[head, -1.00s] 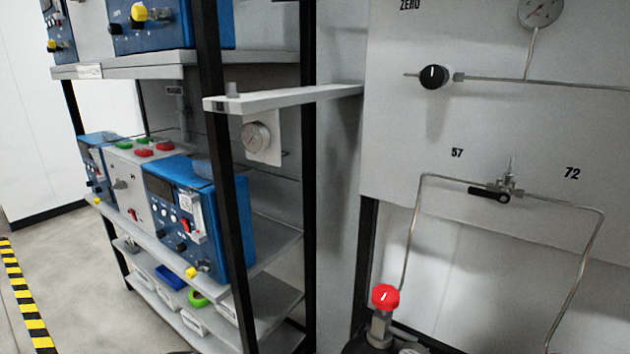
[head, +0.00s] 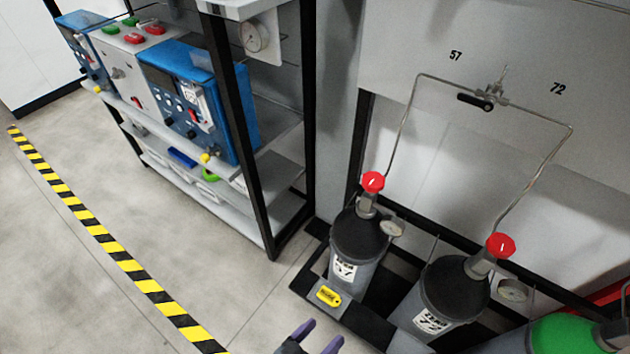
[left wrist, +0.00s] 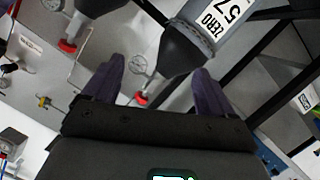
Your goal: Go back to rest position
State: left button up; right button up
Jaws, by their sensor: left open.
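My left gripper (head: 318,335) shows at the bottom edge of the head view, with its purple fingertips apart and nothing between them. In the left wrist view its two purple fingers (left wrist: 155,88) are spread wide and empty. Beyond them in that view are a grey cylinder labelled ZERO 57 (left wrist: 205,28) and a red knob (left wrist: 138,98). In the head view the gripper is in front of the two grey cylinders and apart from them. My right gripper is not in view.
Cylinder 57 (head: 357,248) and cylinder 72 (head: 440,297), with red knobs, stand on a black base (head: 365,318). A green-topped cylinder (head: 565,334) is at the right. A shelf rack (head: 235,200) with blue analysers stands at the left. Floor beside the striped tape (head: 107,243) is clear.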

pick_arm(q)
jog(key=a+r+n+g+y, duration=0.1)
jog(key=a+r+y, duration=0.25)
jog(key=a, duration=0.55)
jog(key=a+r+n+g+y, duration=0.15)
jog(key=a+y, duration=0.35)
jog(key=a, duration=0.5)
jog(key=s+a+r+m+g+y, duration=0.1)
jog(key=s+a+g+y, duration=0.1)
jog(key=s+a+g, duration=0.4)
notch_tip(320, 180, up, 37)
jog(key=s+d+t+p, duration=0.1)
jog(key=s+d+p, duration=0.1)
jog(key=p, duration=3.6)
notch_tip(320, 180, down, 11)
jog(key=b, duration=1.1)
jog(key=shift+m, duration=0.35)
jog(key=shift+f, duration=0.1)
